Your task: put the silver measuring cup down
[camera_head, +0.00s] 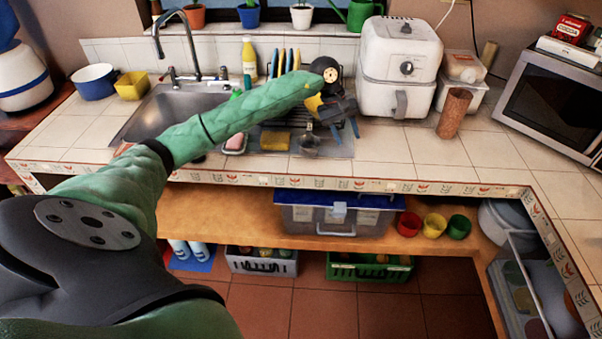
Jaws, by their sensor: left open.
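The silver measuring cup (309,146) appears as a small metal cup on the grey mat at the counter's front, right of the sink. My left arm reaches in from the left, across the sink, and its gripper (347,134) is above the right side of the mat. The left gripper is open, with its two dark fingers apart and pointing down. The cup is just left of the fingers and not between them. Whether they touch is too small to tell. My right gripper is out of view.
A yellow sponge (275,141) lies left of the cup. A dish rack with plates (287,62) stands behind my forearm. A white air fryer (399,60) and a brown cylinder (454,113) stand to the right. The tiled counter before them (400,146) is clear.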

